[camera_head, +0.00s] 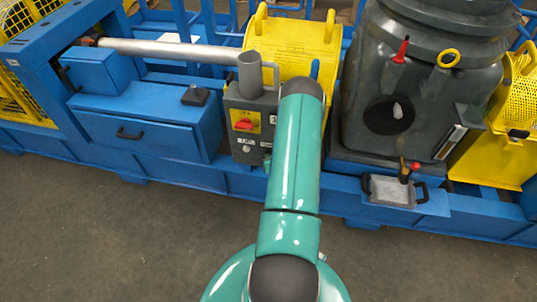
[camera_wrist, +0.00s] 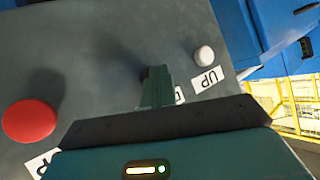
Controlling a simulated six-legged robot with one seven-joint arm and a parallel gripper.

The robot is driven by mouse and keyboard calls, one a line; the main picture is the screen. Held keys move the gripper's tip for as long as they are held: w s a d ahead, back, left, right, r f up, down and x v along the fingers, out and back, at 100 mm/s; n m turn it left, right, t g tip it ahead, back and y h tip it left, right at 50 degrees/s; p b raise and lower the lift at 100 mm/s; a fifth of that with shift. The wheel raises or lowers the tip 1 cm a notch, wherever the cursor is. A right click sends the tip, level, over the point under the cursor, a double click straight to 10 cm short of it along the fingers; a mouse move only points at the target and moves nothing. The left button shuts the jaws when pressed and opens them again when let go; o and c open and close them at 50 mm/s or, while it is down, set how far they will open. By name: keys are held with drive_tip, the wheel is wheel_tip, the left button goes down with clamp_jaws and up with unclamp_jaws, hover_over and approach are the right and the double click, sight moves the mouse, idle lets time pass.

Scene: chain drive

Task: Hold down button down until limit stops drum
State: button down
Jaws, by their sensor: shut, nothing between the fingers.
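In the wrist view my gripper (camera_wrist: 157,85) is shut and empty, its fingertips at the face of a grey control panel (camera_wrist: 110,35). A white button (camera_wrist: 204,55) labelled UP sits to the right of the fingertips. A second label (camera_wrist: 180,95) is mostly covered by the fingers. No down button shows; it may be behind the fingertips, and I cannot tell whether they touch or press one. A red button (camera_wrist: 29,121) is at the left. In the head view the grey control box (camera_head: 235,105) stands behind my arm, which hides my gripper. I cannot identify the drum for certain.
A ribbed yellow housing (camera_head: 285,40) stands behind the control box. A large dark machine (camera_head: 420,90) is at the right, a blue drawer cabinet (camera_head: 150,130) at the left. A grey tray (camera_head: 392,190) sits on the blue frame's front edge. The floor in front is clear.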

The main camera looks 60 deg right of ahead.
drive_tip(key=shift+s+a, duration=0.3)
drive_tip(key=shift+a, duration=0.45)
drive_tip(key=shift+s+a, duration=0.35)
drive_tip(key=shift+a, duration=0.4)
drive_tip(key=shift+s+a, duration=0.3)
drive_tip(key=shift+a, duration=0.5)
drive_tip(key=shift+s+a, duration=0.35)
drive_tip(key=shift+a, duration=0.4)
